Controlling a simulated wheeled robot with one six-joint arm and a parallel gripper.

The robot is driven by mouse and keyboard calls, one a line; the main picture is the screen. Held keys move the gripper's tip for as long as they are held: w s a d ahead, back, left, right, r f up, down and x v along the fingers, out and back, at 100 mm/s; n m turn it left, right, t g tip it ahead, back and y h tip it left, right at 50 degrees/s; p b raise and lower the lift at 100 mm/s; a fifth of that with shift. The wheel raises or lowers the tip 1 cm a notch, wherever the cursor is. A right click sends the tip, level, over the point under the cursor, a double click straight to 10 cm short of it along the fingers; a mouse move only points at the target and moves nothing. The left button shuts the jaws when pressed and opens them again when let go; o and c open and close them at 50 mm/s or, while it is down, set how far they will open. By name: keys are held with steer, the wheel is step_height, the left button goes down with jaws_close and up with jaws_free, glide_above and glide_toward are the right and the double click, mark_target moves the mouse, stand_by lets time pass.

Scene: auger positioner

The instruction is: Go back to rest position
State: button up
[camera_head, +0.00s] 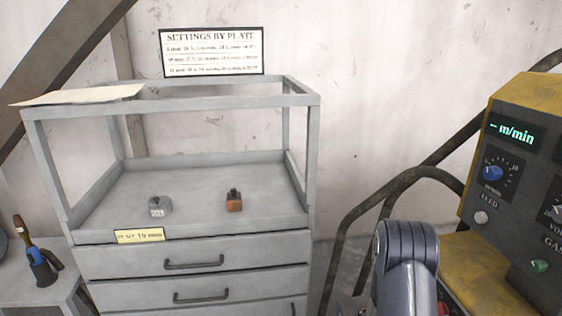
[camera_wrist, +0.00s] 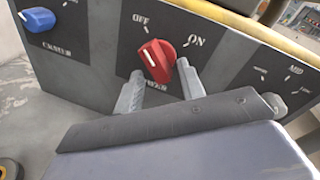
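In the wrist view my gripper (camera_wrist: 160,73) has its two grey fingers apart. They stand on either side of the lower part of a red knob (camera_wrist: 158,62) on a dark panel. The right fingertip lies very close to the knob; I cannot tell if it touches. The knob's white mark is on its left side, slanting up toward the OFF label (camera_wrist: 140,21); the ON label (camera_wrist: 196,40) is at upper right. In the head view a part of my arm shows at the lower right, and my gripper is hidden.
A yellow and grey control box (camera_head: 510,180) with a lit display stands at right, close to my arm. Dark curved pipes (camera_head: 385,195) run beside it.

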steer(key=s+a+m+h+b, duration=0.1)
steer(key=a+m, duration=0.1)
steer(key=a, duration=0.3)
steer(key=s+a+m+b, duration=0.1)
steer(key=s+a+m, duration=0.15)
steer(key=a, duration=0.35)
steer(key=s, duration=0.1)
steer(key=s+d+m+g, duration=0.1)
steer(key=s+r+m, duration=0.1)
steer(key=shift+d, duration=0.3)
